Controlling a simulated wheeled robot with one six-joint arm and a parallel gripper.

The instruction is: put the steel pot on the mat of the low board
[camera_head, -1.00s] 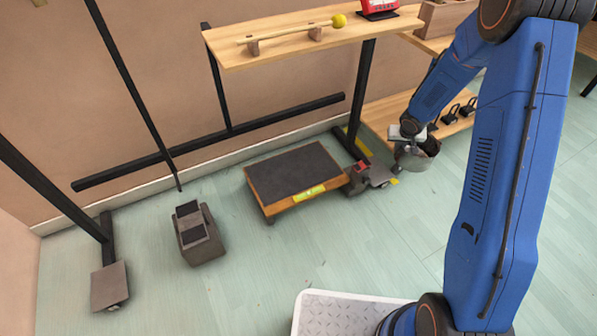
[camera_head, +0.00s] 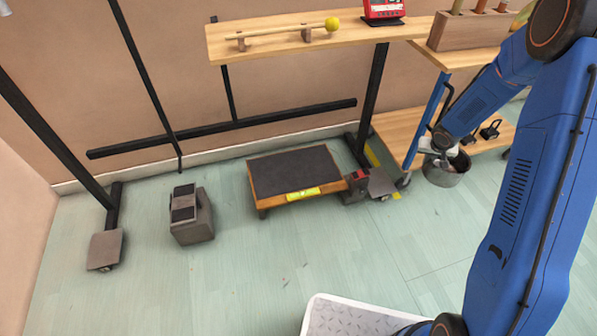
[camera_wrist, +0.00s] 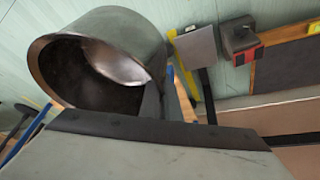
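The steel pot (camera_head: 446,174) is at the right in the head view, upright, beside the low shelf's end and apparently above the floor. It fills the upper left of the wrist view (camera_wrist: 130,35), its dark open mouth showing. My gripper (camera_head: 438,152) is at the pot's rim and appears shut on its wall; the fingertips are partly hidden. The low board (camera_head: 273,200) stands on the floor left of the pot, with a dark, bare mat (camera_head: 293,171) on top. Part of the mat shows at the right edge of the wrist view (camera_wrist: 290,62).
A dark post and foot plate (camera_head: 381,183) with a red-marked block (camera_head: 357,182) stand between board and pot. A grey block (camera_head: 191,222) sits left of the board. A shelf with a mallet (camera_head: 285,33) overhangs behind. The floor before the board is clear.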

